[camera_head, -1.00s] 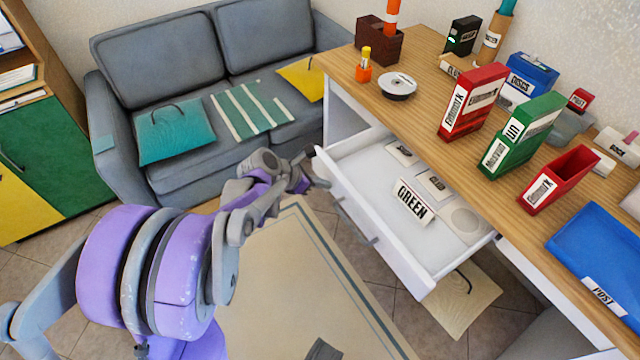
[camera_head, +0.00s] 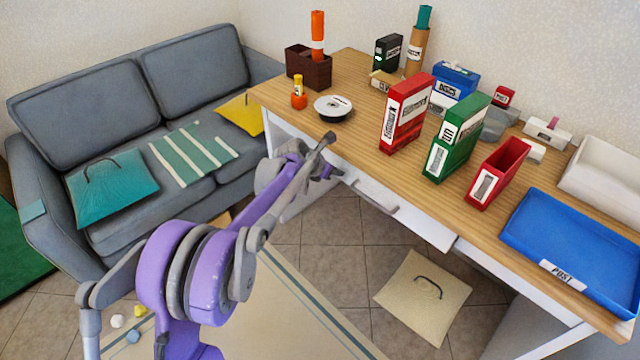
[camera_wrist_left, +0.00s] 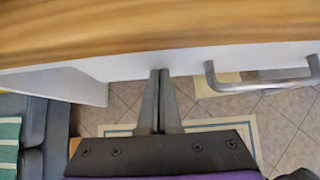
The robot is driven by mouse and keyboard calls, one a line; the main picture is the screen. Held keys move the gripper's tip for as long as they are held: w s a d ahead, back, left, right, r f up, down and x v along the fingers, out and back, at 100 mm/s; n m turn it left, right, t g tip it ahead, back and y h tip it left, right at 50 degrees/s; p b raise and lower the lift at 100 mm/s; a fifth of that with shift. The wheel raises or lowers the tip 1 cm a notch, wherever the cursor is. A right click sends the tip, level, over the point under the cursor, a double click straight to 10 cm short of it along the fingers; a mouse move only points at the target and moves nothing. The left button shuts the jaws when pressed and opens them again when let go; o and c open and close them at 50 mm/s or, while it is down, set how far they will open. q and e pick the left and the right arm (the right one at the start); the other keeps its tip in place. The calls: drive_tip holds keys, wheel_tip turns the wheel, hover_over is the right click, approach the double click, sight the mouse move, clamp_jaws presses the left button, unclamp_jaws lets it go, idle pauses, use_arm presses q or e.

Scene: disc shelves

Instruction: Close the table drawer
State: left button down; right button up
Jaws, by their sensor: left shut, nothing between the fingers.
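The white table drawer (camera_head: 410,218) sits under the wooden top of the table (camera_head: 365,135), its front looking flush with the table's front edge and its inside hidden. Its grey handle (camera_head: 375,198) shows in the head view, and a grey handle (camera_wrist_left: 262,82) shows right of the fingers in the left wrist view. My left gripper (camera_head: 327,139) is at the table's front edge near the drawer's left end. In the left wrist view its fingers (camera_wrist_left: 160,74) are together and empty, with the tips at the white front; contact is hard to tell. My right gripper is out of view.
A grey sofa (camera_head: 180,70) is at the back left. A beige cushion (camera_head: 425,295) lies on the floor below the drawer.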

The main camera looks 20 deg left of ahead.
sight(343, 164)
use_arm(q)
drive_tip(key=w, duration=0.1)
drive_tip(key=w+d, duration=0.1)
drive_tip(key=w, duration=0.1)
drive_tip(key=shift+w+d, duration=0.15)
drive_tip(key=shift+d, duration=0.05)
drive_tip(key=shift+r, duration=0.1)
drive_tip(key=shift+w, duration=0.1)
